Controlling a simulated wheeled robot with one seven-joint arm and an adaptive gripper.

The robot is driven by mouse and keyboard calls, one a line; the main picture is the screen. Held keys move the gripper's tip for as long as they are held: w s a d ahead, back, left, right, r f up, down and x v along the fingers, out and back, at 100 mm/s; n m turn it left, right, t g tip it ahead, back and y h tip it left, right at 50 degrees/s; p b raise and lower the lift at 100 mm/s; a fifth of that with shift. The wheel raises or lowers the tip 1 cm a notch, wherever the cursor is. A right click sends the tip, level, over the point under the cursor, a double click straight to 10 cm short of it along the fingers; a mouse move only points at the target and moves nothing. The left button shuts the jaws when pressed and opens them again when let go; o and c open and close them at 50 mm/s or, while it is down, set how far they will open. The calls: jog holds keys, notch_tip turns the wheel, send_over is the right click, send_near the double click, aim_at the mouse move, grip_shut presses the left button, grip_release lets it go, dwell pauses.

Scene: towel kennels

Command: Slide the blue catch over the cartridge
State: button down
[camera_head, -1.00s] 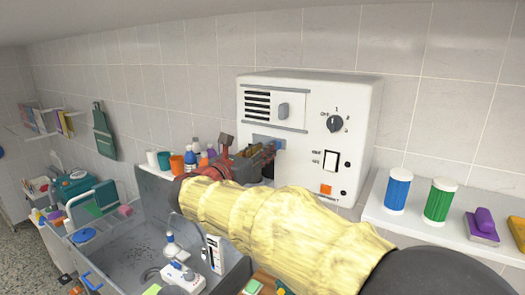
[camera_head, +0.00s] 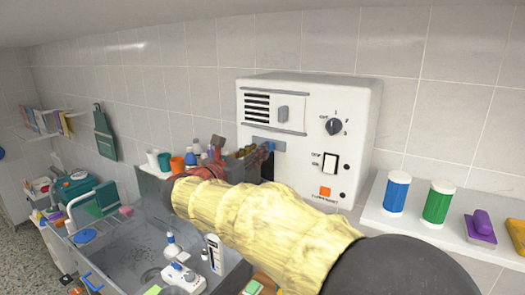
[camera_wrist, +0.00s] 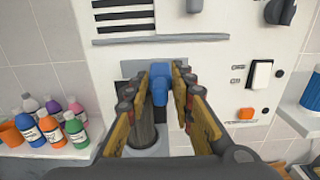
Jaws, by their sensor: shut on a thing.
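The blue catch (camera_wrist: 159,90) sits on a grey plate on the front of the white machine (camera_head: 300,95). It also shows in the head view (camera_head: 271,147), beside my fingertips. My gripper (camera_wrist: 163,78) reaches the machine with its two fingers on either side of the catch, shut on it. A dark recess (camera_head: 267,168) lies below the grey plate. In the wrist view a dark grey rounded part (camera_wrist: 143,132) shows below the catch, partly hidden by my left finger. I cannot tell whether it is the cartridge.
Several bottles (camera_wrist: 50,130) and cups stand on the ledge left of the machine. A dial (camera_head: 334,126) and a rocker switch (camera_head: 330,164) are on its right side. Blue (camera_head: 397,192) and green (camera_head: 438,202) canisters stand on the right shelf. A sink lies below my arm.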

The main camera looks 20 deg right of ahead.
jog(key=w+a, duration=0.1)
jog(key=w+a+p, duration=0.1)
jog(key=w, duration=0.1)
jog(key=shift+w+a, duration=0.15)
jog(key=shift+w, duration=0.05)
jog(key=c, duration=1.9)
grip_release()
jog(key=shift+o, duration=0.5)
jog(key=shift+w+a, duration=0.15)
jog(key=shift+w, duration=0.05)
jog(key=shift+s, duration=0.1)
jog(key=v, duration=1.2)
